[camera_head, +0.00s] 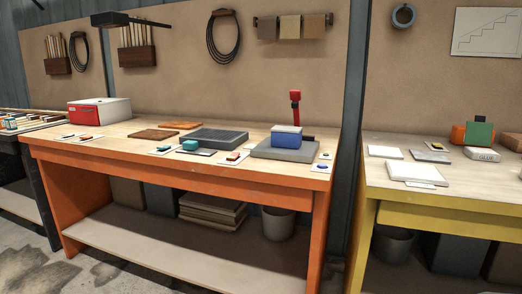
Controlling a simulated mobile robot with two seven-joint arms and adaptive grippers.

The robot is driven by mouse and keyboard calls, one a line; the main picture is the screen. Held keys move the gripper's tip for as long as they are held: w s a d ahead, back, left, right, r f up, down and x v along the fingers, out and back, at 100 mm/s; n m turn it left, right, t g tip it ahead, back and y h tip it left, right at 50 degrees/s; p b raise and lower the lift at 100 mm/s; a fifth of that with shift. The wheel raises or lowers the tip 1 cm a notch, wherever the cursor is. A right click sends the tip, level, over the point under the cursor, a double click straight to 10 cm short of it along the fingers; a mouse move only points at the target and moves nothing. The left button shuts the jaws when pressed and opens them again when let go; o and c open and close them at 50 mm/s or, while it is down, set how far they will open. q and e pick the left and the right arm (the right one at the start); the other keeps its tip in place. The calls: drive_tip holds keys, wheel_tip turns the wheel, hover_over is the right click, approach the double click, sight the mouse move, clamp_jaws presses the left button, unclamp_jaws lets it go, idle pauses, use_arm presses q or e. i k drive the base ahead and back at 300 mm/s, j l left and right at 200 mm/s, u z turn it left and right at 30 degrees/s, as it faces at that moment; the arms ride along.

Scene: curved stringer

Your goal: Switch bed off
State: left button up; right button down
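Neither of my grippers is in view. On the orange workbench (180,165) lies a dark flat slab (212,136) with a raised rim. To its right is a grey plate (270,152) with a blue block (286,138) on it and a red upright handle (295,102) behind the block. Which of these is the bed, I cannot tell. Small white cards with coloured pieces lie along the front: one with an orange piece (233,156) and, at the right edge, one with a dark blue button-like piece (322,167). Whether any switch is on or off is too small to read.
A red and white box (99,111) stands at the bench's left. Brown boards (154,134) and a teal block (190,145) lie nearby. A yellow bench (440,200) at right holds white slabs and blocks. A grey bin (278,223) and stacked boards (212,209) are underneath.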

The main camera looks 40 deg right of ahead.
sight(233, 156)
drive_tip(key=z, duration=1.2)
